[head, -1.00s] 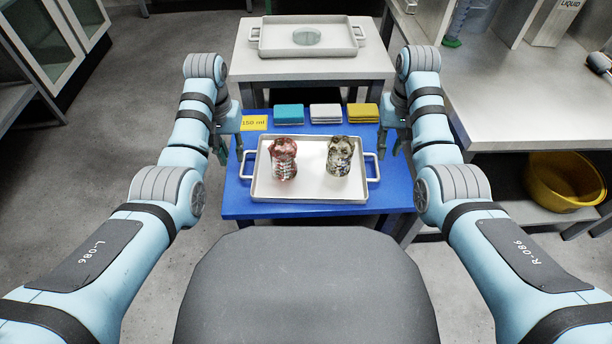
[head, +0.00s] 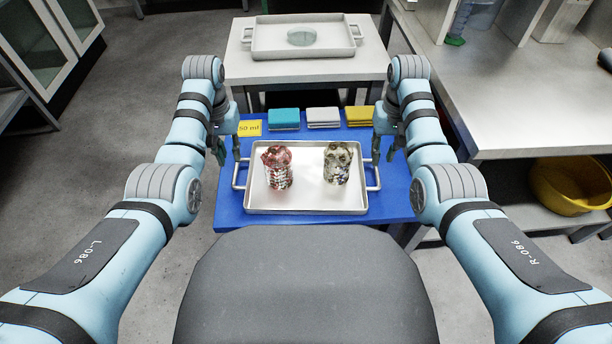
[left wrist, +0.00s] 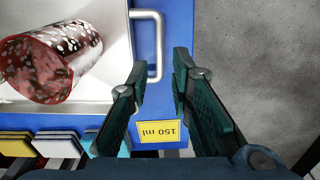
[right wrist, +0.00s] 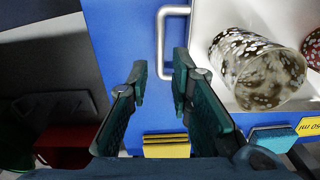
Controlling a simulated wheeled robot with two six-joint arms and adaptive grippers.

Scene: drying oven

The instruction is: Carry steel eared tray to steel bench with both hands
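The steel eared tray (head: 306,210) lies on a blue-topped table and bears a red speckled cylinder (head: 277,168) and a clear, dark-speckled cylinder (head: 338,166). My left gripper (head: 229,156) is open at the tray's left ear; in the left wrist view its fingers (left wrist: 162,78) stand on either side of the ear's bar (left wrist: 157,45). My right gripper (head: 382,154) is open at the right ear; its fingers (right wrist: 160,75) likewise flank the bar (right wrist: 161,42) in the right wrist view. I cannot tell whether any finger touches. A steel-topped bench (head: 510,110) stands at the right.
Teal (head: 284,119), white (head: 323,117) and yellow (head: 360,116) folded stacks and a "150 ml" card (head: 249,128) lie behind the tray. A pale table (head: 300,72) beyond holds another tray (head: 262,46) with a round dish. A yellow basin (head: 568,188) sits under the bench.

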